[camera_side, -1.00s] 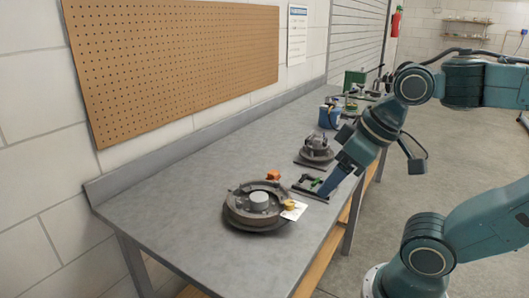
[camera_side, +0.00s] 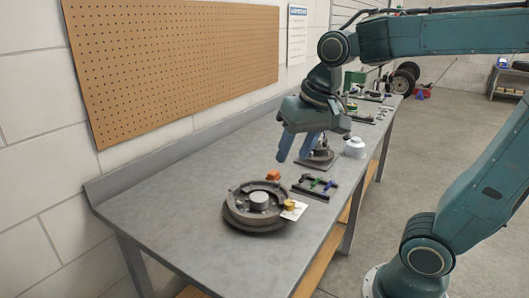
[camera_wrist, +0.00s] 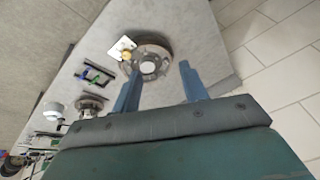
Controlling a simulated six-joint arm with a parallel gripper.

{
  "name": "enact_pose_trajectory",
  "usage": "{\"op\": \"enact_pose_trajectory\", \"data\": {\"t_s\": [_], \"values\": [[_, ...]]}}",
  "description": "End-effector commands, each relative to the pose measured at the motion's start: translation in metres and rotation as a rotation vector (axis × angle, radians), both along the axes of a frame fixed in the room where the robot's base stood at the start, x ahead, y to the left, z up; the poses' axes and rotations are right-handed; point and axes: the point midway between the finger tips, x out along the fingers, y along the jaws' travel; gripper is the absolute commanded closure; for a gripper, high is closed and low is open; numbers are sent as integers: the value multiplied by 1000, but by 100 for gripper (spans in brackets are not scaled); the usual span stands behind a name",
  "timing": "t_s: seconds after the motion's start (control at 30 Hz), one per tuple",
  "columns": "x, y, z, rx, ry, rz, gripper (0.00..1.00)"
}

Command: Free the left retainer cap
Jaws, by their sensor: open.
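A round drum-brake assembly (camera_side: 239,213) with a light grey hub in its middle sits at the near end of the bench, and it also shows in the wrist view (camera_wrist: 160,49). A brass-coloured piece (camera_side: 290,204) and a white tag (camera_side: 294,211) are at its right edge. The retainer caps are too small to tell apart. My gripper (camera_side: 295,160) is open and empty, fingers pointing down, above the bench behind the assembly. In the wrist view my two blue fingers (camera_wrist: 158,83) stand well apart, with the assembly beyond them.
An orange block (camera_side: 273,175) lies behind the assembly. A second hub assembly (camera_side: 320,156) and a white container (camera_side: 355,147) stand farther back. The bench's left part is clear.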

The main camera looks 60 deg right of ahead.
Motion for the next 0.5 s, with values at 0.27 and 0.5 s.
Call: {"op": "enact_pose_trajectory", "data": {"t_s": [0.27, 0.5], "values": [[56, -13, -7, 69, 87, -246, 57], [103, -26, -23, 116, 157, -463, 57]]}}
